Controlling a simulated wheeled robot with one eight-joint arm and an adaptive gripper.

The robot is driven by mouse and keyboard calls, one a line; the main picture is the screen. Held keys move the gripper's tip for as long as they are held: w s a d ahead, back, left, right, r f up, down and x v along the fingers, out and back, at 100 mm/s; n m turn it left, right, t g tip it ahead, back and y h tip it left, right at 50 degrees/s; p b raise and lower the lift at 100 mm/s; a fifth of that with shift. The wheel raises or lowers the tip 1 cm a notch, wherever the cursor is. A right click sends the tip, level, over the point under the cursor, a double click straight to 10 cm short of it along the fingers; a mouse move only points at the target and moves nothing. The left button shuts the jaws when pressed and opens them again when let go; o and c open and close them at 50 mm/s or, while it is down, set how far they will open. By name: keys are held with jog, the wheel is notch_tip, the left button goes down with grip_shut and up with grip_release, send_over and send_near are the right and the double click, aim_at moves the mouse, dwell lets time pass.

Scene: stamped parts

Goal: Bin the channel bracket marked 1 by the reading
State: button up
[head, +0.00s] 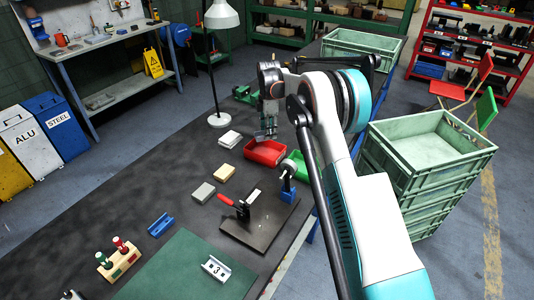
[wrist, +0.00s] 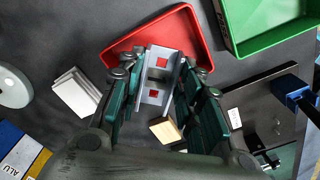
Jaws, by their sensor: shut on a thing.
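My gripper (head: 266,130) is shut on a grey channel bracket (wrist: 155,92) with red square patches, held lengthwise between the fingers in the wrist view. No number shows on it. In the wrist view it overlaps the near part of the red bin (wrist: 118,48); in the head view my gripper is just above and behind the red bin (head: 264,153). The green bin (head: 302,165) stands to the right, partly hidden by my arm.
A bracket marked 3 (head: 216,268) lies on the green mat (head: 180,262). Green crates (head: 428,150) are at the right.

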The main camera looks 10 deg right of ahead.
dwell(0.3)
jog(key=b, duration=0.2)
send_over(268, 155)
jog(key=shift+w+d+f, duration=0.1)
jog(key=shift+f, duration=2)
jog(key=shift+f+b, duration=1.25)
jog(key=shift+f, duration=1.25)
dwell(0.4)
jog(key=o, duration=1.2)
jog(key=shift+o, duration=0.2)
jog(key=shift+r, duration=0.1)
